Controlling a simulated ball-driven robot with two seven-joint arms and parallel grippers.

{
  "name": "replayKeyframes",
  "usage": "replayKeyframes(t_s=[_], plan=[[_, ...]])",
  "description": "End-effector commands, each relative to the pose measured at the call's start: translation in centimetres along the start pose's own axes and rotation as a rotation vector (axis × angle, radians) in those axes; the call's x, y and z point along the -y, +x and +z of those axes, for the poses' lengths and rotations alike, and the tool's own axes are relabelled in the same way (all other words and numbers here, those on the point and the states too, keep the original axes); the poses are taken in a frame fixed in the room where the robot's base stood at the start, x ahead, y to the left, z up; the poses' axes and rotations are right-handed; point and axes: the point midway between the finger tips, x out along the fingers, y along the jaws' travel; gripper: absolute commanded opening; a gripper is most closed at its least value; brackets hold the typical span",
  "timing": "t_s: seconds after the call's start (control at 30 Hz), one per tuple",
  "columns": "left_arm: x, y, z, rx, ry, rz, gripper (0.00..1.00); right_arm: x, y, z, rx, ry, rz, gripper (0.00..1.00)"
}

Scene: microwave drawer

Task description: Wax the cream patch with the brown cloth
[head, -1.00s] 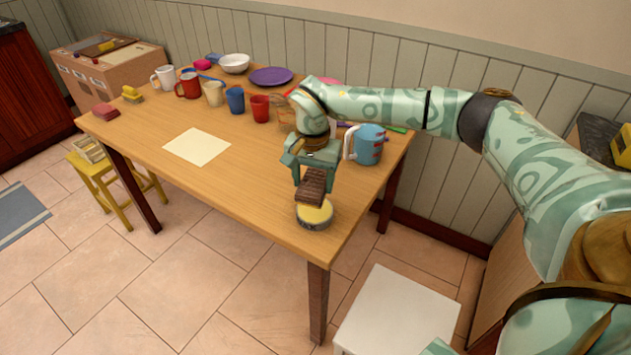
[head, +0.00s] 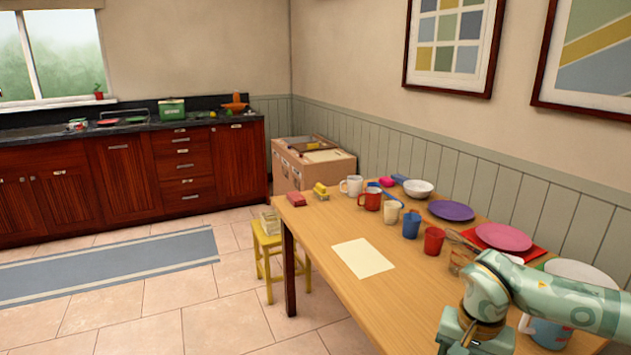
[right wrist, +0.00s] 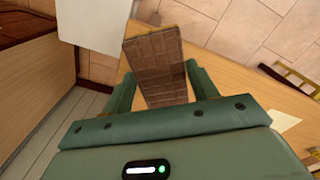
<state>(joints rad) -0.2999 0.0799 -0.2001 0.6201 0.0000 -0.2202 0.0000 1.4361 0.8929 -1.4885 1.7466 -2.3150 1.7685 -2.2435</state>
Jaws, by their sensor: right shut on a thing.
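The cream patch (head: 363,258) lies flat on the wooden table, left of the cups in the head view. Part of it shows at the right edge of the right wrist view (right wrist: 284,121). My right gripper (right wrist: 160,82) is shut on the brown cloth (right wrist: 153,52), a brown checked block-like pad, which sticks out past the fingers. In the head view the hand (head: 462,335) is at the bottom edge, right of and nearer than the patch; its fingers and the cloth are out of frame. My left gripper is not in view.
A red cup (head: 433,241), blue cup (head: 411,224) and other mugs stand right of the patch. Bare wood surrounds the patch.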

Motion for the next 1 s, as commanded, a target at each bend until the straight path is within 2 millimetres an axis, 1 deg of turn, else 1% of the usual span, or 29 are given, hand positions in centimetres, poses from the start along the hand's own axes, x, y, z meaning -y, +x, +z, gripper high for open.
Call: replayKeyframes(t_s=[0.03,0.07,0.1,0.2,0.3,0.33,0.43,0.53,0.77,1.0], plan=[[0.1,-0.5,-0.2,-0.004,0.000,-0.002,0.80,0.3,-1.3,2.5,-0.005,-0.100,-0.004,0.40],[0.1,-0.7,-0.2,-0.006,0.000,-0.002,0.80,0.3,-2.0,3.9,-0.006,-0.161,-0.004,0.40],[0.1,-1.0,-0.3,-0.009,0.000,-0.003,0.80,0.2,-2.8,5.9,-0.007,-0.239,-0.003,0.40],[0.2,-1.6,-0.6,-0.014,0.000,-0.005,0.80,-0.5,-4.7,10.3,-0.007,-0.410,-0.003,0.40],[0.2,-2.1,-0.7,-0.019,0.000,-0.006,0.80,-1.4,-6.1,13.3,-0.006,-0.522,-0.001,0.40],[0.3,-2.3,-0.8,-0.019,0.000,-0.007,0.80,-1.6,-6.5,13.9,-0.006,-0.544,-0.001,0.40],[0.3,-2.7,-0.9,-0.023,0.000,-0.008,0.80,-2.2,-7.5,15.2,-0.005,-0.592,-0.001,0.40],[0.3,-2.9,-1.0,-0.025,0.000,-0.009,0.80,-2.3,-8.2,14.9,-0.005,-0.593,-0.001,0.40],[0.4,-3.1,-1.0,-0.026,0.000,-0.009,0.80,-2.4,-8.1,15.1,-0.001,-0.592,0.000,0.40],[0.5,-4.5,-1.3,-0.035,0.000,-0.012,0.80,-3.5,-7.6,16.6,-0.001,-0.578,-0.001,0.40]])
